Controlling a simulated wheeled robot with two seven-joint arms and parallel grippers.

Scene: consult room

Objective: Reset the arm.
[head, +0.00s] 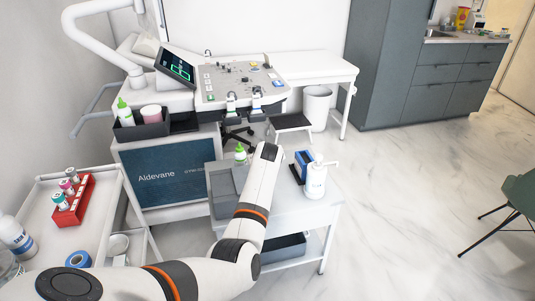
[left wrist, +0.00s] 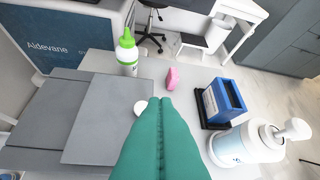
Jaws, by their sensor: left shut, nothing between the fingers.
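My left arm (head: 250,210) comes in from the bottom left in the head view and reaches over the small white table. Its fingers are hidden behind my wrist there. In the left wrist view my left gripper (left wrist: 160,101) shows as two green fingers pressed together, shut and empty, pointing over the table top. A small white round thing (left wrist: 141,106) shows beside the fingertips on the left. My right arm and right gripper are in neither view.
The table holds a grey folded case (left wrist: 90,120), a green-capped bottle (left wrist: 127,55), a pink block (left wrist: 172,77), a blue box (left wrist: 222,98) and a white pump bottle (left wrist: 245,145). A trolley with a red tube rack (head: 73,205) stands left. Open floor lies right.

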